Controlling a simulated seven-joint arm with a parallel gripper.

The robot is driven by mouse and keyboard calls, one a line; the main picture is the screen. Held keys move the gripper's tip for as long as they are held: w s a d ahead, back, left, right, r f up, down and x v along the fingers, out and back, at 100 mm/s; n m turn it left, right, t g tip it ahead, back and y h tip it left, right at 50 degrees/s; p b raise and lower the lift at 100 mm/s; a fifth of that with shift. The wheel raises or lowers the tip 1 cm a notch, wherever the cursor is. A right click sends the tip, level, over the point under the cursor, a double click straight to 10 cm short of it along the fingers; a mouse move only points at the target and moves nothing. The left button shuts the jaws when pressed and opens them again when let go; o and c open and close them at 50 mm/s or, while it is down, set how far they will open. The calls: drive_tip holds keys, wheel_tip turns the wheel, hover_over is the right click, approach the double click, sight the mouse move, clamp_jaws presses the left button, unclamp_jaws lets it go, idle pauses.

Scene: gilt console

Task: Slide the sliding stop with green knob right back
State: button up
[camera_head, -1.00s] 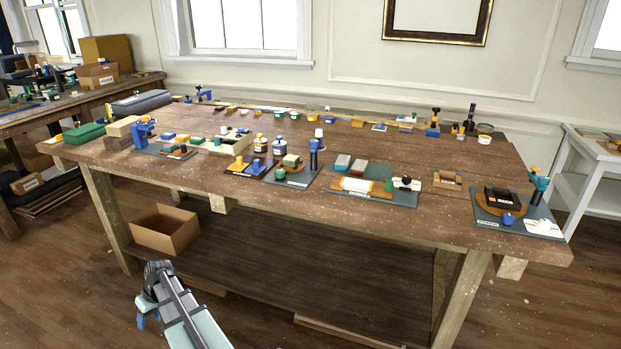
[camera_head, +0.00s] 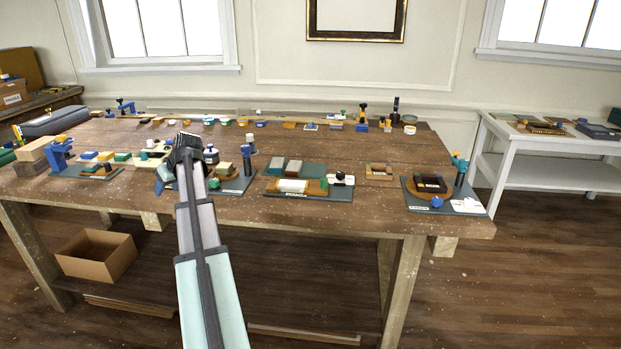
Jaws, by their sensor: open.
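A small green knob (camera_head: 323,184) shows at the right end of a pale plate on the grey fixture board (camera_head: 320,195) at the middle front of the bench. It looks like the stop's knob, but it is too small to tell its slide or travel. Another green piece (camera_head: 213,184) sits on the board to the left, partly beside my arm.
The wooden bench (camera_head: 380,215) carries several fixtures, with a blue clamp (camera_head: 60,155) at left and a round-based fixture (camera_head: 436,190) at right. A cardboard box (camera_head: 95,257) sits below.

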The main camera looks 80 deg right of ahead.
drive_tip(key=s+d+r+m+h, duration=0.1)
drive_tip(key=s+d+r, duration=0.3)
drive_tip(key=s, duration=0.5)
drive_tip(key=m+g, duration=0.6)
drive_tip(key=m, duration=0.2)
approach(324, 179)
drive_tip(key=shift+h, duration=0.5)
drive_tip(key=x, duration=0.6)
drive_tip(key=a+x, duration=0.1)
drive_tip(key=x, duration=0.1)
drive_tip(key=shift+d+f, duration=0.2)
drive_tip(key=shift+f, duration=0.35)
clamp_jaws()
